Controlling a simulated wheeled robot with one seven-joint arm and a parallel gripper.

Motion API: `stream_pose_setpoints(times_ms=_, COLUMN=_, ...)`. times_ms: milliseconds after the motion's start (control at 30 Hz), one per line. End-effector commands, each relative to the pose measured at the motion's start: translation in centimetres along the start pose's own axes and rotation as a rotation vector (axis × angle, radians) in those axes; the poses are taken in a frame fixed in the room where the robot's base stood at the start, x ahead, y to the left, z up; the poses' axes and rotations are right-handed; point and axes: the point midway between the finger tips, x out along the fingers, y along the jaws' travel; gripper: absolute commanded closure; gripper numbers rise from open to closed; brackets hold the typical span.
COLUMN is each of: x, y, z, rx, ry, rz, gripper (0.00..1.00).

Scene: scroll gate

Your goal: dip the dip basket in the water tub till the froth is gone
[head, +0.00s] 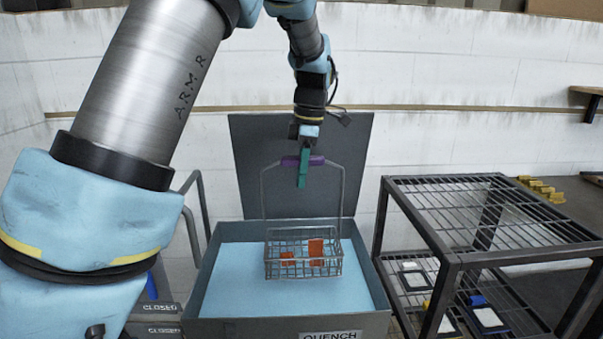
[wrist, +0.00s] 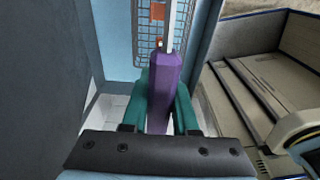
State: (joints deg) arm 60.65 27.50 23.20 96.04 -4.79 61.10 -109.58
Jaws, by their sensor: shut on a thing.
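The dip basket (head: 304,267) is a wire basket with a tall wire handle and a purple grip (head: 318,160). Orange-red pieces (head: 316,248) sit in it. My gripper (head: 303,178) has green fingers shut on the purple grip, which also shows in the wrist view (wrist: 165,90). The basket hangs upright over the water tub (head: 212,285), a grey box labelled QUENCH with a light blue surface inside. I cannot tell whether the basket's bottom touches that surface. No froth is visible. In the wrist view, part of the basket (wrist: 150,45) shows beyond the grip.
The tub's grey lid (head: 255,190) stands open behind it. A black wire rack (head: 470,215) with trays on its lower shelf stands close on the right. Labels reading CLOSED (head: 160,331) and a grey rail (head: 190,215) are at the left. Yellow pieces (head: 541,188) lie far right.

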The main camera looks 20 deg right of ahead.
Motion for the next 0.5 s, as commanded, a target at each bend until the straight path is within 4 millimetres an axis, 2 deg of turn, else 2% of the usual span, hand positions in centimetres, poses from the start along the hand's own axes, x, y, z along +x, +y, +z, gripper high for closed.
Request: stream_pose_setpoints(times_ms=500, x=5.4, y=0.1, z=0.6, rx=-0.001, ry=-0.001, rz=0.002, gripper=1.00)
